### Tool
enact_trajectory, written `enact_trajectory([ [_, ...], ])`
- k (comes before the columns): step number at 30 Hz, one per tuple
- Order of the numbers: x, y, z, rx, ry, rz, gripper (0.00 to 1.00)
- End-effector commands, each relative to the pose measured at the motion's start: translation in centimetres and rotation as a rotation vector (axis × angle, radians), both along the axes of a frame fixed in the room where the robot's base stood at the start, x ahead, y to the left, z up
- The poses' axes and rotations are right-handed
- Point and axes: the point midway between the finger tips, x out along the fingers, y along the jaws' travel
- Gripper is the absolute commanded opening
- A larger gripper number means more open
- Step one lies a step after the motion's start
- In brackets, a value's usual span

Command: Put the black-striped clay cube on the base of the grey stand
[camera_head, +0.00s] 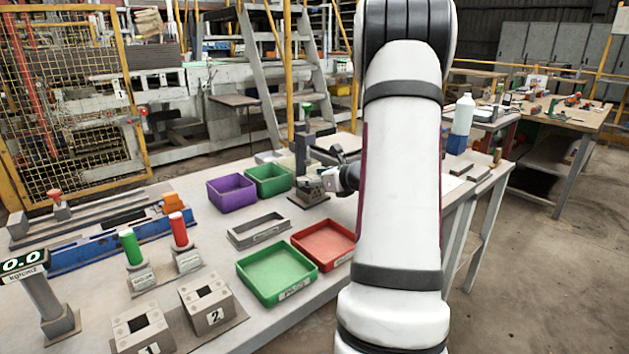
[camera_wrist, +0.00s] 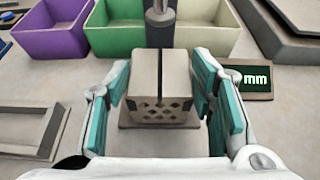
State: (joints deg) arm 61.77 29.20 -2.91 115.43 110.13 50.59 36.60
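The clay cube (camera_wrist: 146,80) is beige, with a black stripe across its top and several holes in its near face. In the wrist view it sits upright on the base (camera_wrist: 127,119) of the grey stand, in front of the dark column (camera_wrist: 160,32). My gripper (camera_wrist: 160,72) is around the cube, one teal-padded finger on each side. Narrow gaps show between pads and cube, so it looks open. In the head view the stand (camera_head: 301,154) is beyond the trays, and my arm hides part of the gripper and cube.
Purple (camera_head: 231,192) and green (camera_head: 268,180) bins stand close to the stand. A grey frame tray (camera_head: 240,241), a green tray (camera_head: 277,274) and a red tray (camera_head: 323,241) lie nearer. A display reading mm (camera_wrist: 254,80) is right of the gripper.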

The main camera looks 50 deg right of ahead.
Motion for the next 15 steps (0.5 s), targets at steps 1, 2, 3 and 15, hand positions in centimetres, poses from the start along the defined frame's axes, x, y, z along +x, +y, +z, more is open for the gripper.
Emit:
enact_trajectory([
  [1, 0.01, 0.02, -0.02, 0.0, 0.001, 0.0, 0.63],
  [2, 0.01, 0.02, -0.01, 0.0, 0.001, 0.0, 0.69],
  [3, 0.0, 0.02, 0.0, 0.0, 0.001, 0.0, 0.69],
  [15, -0.03, 0.02, 0.48, 0.0, 0.001, 0.0, 0.69],
])
